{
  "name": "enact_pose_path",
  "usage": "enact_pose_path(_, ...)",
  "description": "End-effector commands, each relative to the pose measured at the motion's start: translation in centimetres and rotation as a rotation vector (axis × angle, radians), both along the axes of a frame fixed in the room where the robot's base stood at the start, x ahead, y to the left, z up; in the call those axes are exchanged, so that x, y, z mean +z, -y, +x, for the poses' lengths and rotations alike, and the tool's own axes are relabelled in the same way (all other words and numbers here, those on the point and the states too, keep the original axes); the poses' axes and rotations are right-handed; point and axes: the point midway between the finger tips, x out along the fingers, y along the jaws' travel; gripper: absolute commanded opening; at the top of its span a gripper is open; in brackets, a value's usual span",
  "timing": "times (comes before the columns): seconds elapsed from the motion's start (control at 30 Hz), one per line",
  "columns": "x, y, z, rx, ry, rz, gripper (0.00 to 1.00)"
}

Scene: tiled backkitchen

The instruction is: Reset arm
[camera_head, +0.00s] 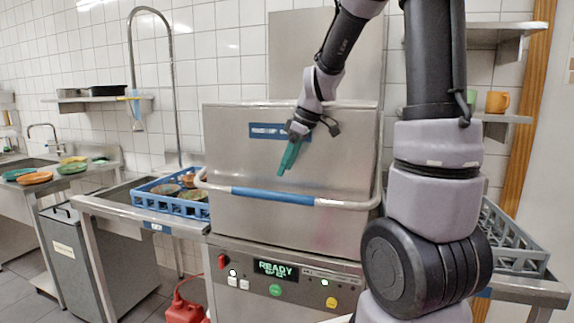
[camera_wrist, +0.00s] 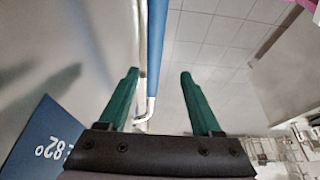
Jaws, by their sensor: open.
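My gripper (camera_head: 289,158) has green fingers and is in front of the steel dishwasher hood, just above the hood's blue handle bar (camera_head: 262,194). In the wrist view my gripper (camera_wrist: 160,85) shows two green fingers spread apart with nothing held. The blue bar (camera_wrist: 156,50) runs between and beyond the fingertips in that view; I cannot tell whether they touch it. The dishwasher (camera_head: 235,140) has its hood down, and its panel display (camera_head: 275,269) reads READY.
A blue rack (camera_head: 150,196) with bowls stands on the left steel table. A grey rack (camera_head: 515,240) is on the right table, partly behind my arm. An orange mug (camera_head: 497,102) is on the right shelf. Plates (camera_head: 36,178) lie far left, and a red canister (camera_head: 184,308) is on the floor.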

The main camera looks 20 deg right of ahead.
Motion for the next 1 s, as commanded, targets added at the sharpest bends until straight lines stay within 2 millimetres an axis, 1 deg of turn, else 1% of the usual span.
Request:
enact_pose_path(0.17, 0.1, 0.0, -0.1, -0.005, 0.001, 0.001, 0.66)
enact_pose_path(0.27, 1.2, 0.1, -0.9, -0.059, 0.004, 0.009, 0.66)
enact_pose_path(0.37, 3.3, 0.2, -2.8, -0.185, 0.006, 0.032, 0.66)
enact_pose_path(0.47, 5.8, 0.5, -5.7, -0.373, 0.008, 0.074, 0.66)
enact_pose_path(0.5, 6.8, 0.7, -6.9, -0.455, 0.009, 0.096, 0.66)
enact_pose_path(0.63, 9.1, 1.1, -11.1, -0.718, 0.014, 0.182, 0.66)
enact_pose_path(0.7, 10.0, 1.4, -13.1, -0.849, 0.015, 0.235, 0.66)
enact_pose_path(0.8, 10.7, 1.7, -15.6, -1.006, 0.017, 0.305, 0.66)
enact_pose_path(0.9, 11.0, 2.0, -17.2, -1.120, 0.016, 0.364, 0.66)
enact_pose_path(1.0, 11.2, 2.1, -18.1, -1.184, 0.016, 0.400, 0.66)
